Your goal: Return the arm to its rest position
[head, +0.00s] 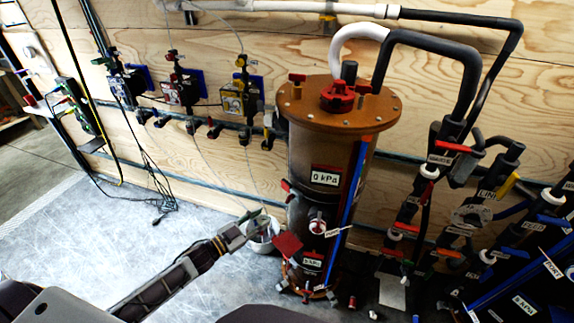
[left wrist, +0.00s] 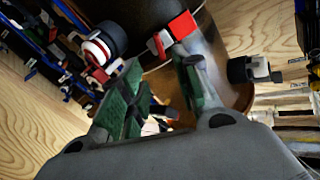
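My left gripper (head: 250,226) reaches in from the lower left in the head view, with its tip over a small white bucket (head: 262,240) beside the large brown filter vessel (head: 315,185). In the left wrist view its two green-padded fingers (left wrist: 163,90) stand apart, with a gap between them. I see nothing clearly held in that gap. A red-handled valve (left wrist: 172,34) shows just past the fingertips; I cannot tell whether they touch it. My right gripper is not in view.
A red square plate (head: 287,245) is by the vessel's lower left side. Valves and pipes (head: 440,215) crowd the right. Small pumps (head: 180,92) hang on the plywood wall. The grey floor (head: 100,245) at left is mostly clear.

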